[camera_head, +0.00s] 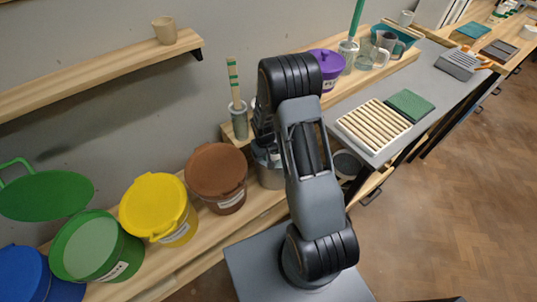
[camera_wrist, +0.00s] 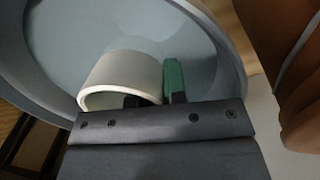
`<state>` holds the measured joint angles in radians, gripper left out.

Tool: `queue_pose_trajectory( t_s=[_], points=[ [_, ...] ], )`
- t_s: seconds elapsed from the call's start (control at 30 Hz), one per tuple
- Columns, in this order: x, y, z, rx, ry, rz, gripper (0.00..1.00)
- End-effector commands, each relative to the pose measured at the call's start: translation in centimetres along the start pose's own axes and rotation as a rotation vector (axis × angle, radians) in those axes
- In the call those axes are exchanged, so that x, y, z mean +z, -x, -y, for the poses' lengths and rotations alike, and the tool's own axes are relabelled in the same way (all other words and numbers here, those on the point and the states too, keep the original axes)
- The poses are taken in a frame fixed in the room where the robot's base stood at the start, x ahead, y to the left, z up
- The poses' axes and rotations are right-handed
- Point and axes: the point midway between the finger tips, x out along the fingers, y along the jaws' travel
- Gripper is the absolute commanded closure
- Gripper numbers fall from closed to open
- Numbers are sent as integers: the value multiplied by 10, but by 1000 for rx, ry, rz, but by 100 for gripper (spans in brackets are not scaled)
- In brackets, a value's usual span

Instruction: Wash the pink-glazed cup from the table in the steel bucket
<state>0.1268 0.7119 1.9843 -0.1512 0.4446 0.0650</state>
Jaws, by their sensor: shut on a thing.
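My gripper (camera_wrist: 154,93) is shut on a cup (camera_wrist: 122,72). The cup looks off-white in the wrist view, and no pink glaze shows on the part in sight. It lies tilted, with its open rim toward the lower left. One dark finger is at the rim and a green-faced finger stands at its right side. Behind the cup is the wide round inside of the steel bucket (camera_wrist: 232,58). I cannot tell whether the cup touches water or the bottom. In the head view the steel bucket (camera_head: 269,176) is partly hidden behind my arm, and the held cup is hidden.
A brown lidded bucket (camera_head: 215,175) stands just left of the steel bucket, then yellow (camera_head: 157,207) and open green (camera_head: 97,252) buckets. A grey pot with a green-striped stick (camera_head: 239,122) and a purple-lidded tub (camera_head: 329,68) are behind. The floor at right is clear.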

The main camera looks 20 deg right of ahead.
Motion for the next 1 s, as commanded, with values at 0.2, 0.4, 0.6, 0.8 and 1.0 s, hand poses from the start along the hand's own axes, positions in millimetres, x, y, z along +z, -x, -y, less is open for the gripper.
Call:
queue_pose_trajectory(
  t_s=[0.2, 0.4, 0.6, 0.8, 1.0],
  points=[
    [3, 0, 9, 0, 2, 0, 100],
    [3, 1, 10, 0, 1, 0, 100],
    [3, 0, 9, 0, 0, 0, 100],
    [1, 0, 4, 0, -1, 0, 100],
    [-1, -1, -6, 0, -1, 1, 100]
  ],
)
